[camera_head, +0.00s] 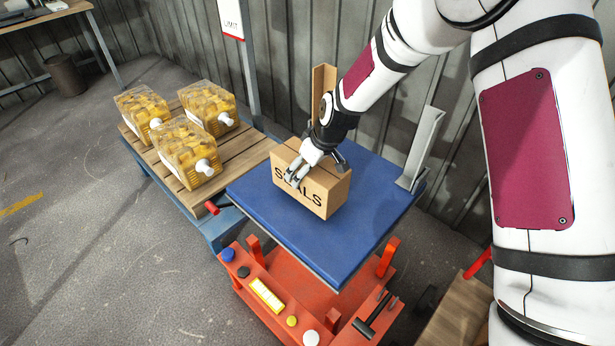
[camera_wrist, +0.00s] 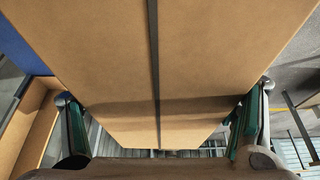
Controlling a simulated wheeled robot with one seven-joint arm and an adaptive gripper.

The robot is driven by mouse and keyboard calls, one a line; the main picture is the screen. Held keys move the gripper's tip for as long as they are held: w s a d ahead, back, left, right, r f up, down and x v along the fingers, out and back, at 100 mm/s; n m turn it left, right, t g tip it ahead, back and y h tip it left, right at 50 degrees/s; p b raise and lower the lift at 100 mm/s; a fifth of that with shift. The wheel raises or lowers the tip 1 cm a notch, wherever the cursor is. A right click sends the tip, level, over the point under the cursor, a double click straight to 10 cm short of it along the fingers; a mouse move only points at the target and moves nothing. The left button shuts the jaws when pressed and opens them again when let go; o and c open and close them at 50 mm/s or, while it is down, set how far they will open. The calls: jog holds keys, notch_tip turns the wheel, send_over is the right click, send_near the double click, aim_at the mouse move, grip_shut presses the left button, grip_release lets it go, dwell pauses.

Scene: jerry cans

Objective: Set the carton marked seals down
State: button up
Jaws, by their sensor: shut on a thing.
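The brown cardboard carton marked SEALS (camera_head: 317,194) is over the blue top (camera_head: 349,251) of a red cart. Whether its underside touches the blue top or hangs just above it I cannot tell. My gripper (camera_head: 307,168) is shut on the carton from above, with a pale finger across the lettered face. In the wrist view the carton (camera_wrist: 150,70) fills the middle, with a dark tape seam along it. The fingers of my gripper (camera_wrist: 160,130), with green pads, stand at its two sides.
Several clear containers with yellow contents (camera_head: 187,153) stand on a wooden pallet (camera_head: 240,161) at left. A tan upright piece (camera_head: 323,85) stands behind the carton, and a grey bracket (camera_head: 424,150) at the right edge. The blue top's front is bare.

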aim_at(321, 167)
jog(key=shift+w+d+f, duration=0.1)
jog(key=shift+w+f, duration=0.05)
jog(key=shift+f, duration=1.5)
jog(key=o, duration=2)
jog(key=shift+f, duration=0.1)
jog(key=shift+c, duration=0.2)
jog(key=v, duration=1.2)
jog(key=shift+p, duration=0.35)
